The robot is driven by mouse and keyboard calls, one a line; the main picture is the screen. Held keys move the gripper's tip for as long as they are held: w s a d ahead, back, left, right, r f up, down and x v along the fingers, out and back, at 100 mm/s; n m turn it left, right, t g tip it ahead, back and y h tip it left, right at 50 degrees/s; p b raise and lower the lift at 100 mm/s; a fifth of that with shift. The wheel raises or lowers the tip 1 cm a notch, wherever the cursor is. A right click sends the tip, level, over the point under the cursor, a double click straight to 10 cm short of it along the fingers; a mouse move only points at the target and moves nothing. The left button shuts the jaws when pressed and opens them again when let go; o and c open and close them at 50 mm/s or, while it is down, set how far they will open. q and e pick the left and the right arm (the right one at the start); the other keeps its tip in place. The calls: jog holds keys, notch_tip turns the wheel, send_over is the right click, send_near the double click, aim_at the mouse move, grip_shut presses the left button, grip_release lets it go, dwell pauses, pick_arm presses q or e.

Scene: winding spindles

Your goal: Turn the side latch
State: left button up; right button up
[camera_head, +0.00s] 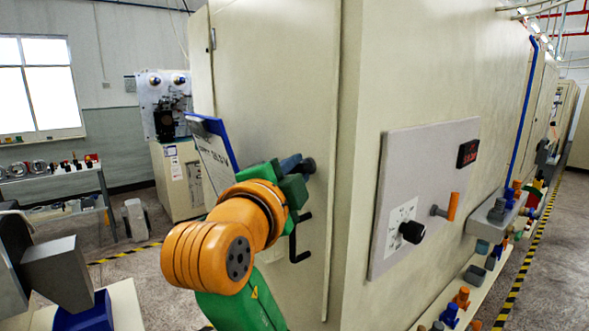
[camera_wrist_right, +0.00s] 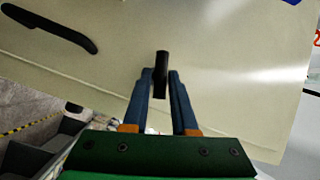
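The side latch is a small black upright bar (camera_wrist_right: 161,75) on the beige cabinet's side. In the head view its dark end (camera_head: 308,166) shows just past my fingers. My right gripper (camera_head: 298,165) reaches the panel there, on an orange and green arm. In the right wrist view the blue fingers of my right gripper (camera_wrist_right: 161,80) stand one on each side of the latch, with no clear gap. It is shut on the latch. The latch looks upright in the wrist view. My left gripper is not in view.
A black bent handle (camera_head: 298,240) is below the latch and also shows in the wrist view (camera_wrist_right: 50,28). A blue-edged clipboard (camera_head: 213,155) is left of my gripper. A grey control panel (camera_head: 424,190) with knobs is on the cabinet face. Cluttered shelves run along the right.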

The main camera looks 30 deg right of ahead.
jog(key=shift+a, duration=0.2)
grip_shut()
jog(key=shift+d, duration=0.1)
jog(key=shift+r+n+g+y, duration=0.1)
jog(key=shift+n+g+y, duration=0.4)
jog(key=shift+n, duration=0.4)
jog(key=shift+w+a+r+n+g+y, duration=0.15)
jog(key=shift+n+g+y, duration=0.2)
jog(key=shift+n+g, duration=0.8)
jog(key=shift+w+n+g+y, duration=0.15)
jog(key=shift+n+g+y, duration=0.25)
jog(key=shift+n+g, duration=0.75)
jog(key=shift+w+a+r+n+g+y, duration=0.15)
jog(key=shift+n+g+y, duration=0.2)
jog(key=shift+n+g, duration=0.8)
jog(key=shift+d+f+n, duration=0.1)
jog(key=shift+d+n, duration=0.05)
jog(key=shift+n, duration=0.2)
